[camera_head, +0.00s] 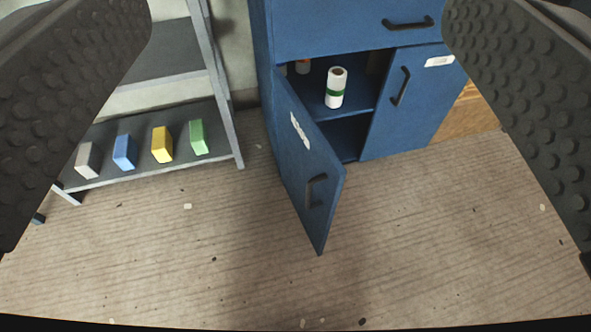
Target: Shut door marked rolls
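A blue cabinet door (305,150) stands open, swung out to the front from its hinge on the left of the blue cabinet (350,28). It bears a white label (300,131), whose writing is too small to read, and a dark bar handle (316,190) near its free edge. Behind it, a white roll with a green band (336,88) stands upright on the inner shelf. My gripper (297,125) shows as two dark studded fingers at the left and right picture edges, wide apart. It is open and empty, and the door stands farther off between the fingers.
The right-hand cabinet door (415,100) is shut, with a drawer above. A grey shelf rack (150,165) on the left holds several coloured blocks. A wooden item (470,115) stands at the right. The floor (420,230) before the door is clear but for small debris.

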